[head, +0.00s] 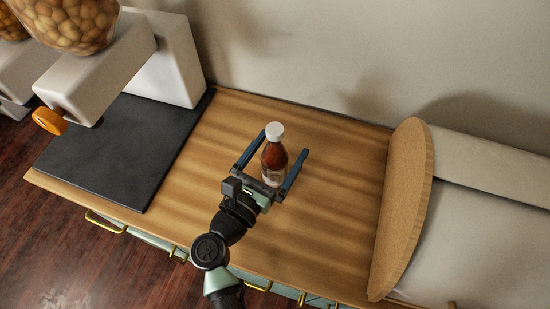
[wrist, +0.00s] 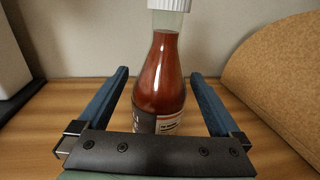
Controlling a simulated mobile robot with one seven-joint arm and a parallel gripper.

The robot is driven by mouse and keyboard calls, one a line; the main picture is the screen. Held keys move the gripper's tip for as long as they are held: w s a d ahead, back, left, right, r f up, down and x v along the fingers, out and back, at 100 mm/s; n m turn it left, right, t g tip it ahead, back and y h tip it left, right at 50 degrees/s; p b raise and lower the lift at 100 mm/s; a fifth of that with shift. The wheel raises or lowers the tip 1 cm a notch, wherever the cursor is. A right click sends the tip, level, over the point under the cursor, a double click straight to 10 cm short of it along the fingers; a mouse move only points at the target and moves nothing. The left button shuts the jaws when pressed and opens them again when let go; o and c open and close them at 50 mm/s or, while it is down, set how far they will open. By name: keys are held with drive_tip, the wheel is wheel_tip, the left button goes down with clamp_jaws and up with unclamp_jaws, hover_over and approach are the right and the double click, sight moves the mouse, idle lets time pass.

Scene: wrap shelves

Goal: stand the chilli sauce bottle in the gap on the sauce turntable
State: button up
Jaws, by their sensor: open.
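The chilli sauce bottle (head: 274,157) stands upright on the wooden counter, with red-brown sauce, a white cap and a label low on its side. My gripper (head: 282,152) is open, with one blue finger on each side of the bottle. In the wrist view the bottle (wrist: 163,80) stands between the fingers (wrist: 160,75), with a visible space on both sides. Its base is hidden behind the gripper's crossbar. The sauce turntable is not recognisable in either view.
A dark slab (head: 125,145) and pale dispensers (head: 105,68) with a round-filled jar (head: 75,20) stand at left. A curved cork-like board (head: 405,205) stands at right beside a pale grey surface (head: 480,220). The wooden counter (head: 335,215) is clear around the bottle. A wall runs behind.

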drive_tip(key=shift+w+d, duration=0.3)
drive_tip(key=shift+w, duration=0.3)
clamp_jaws()
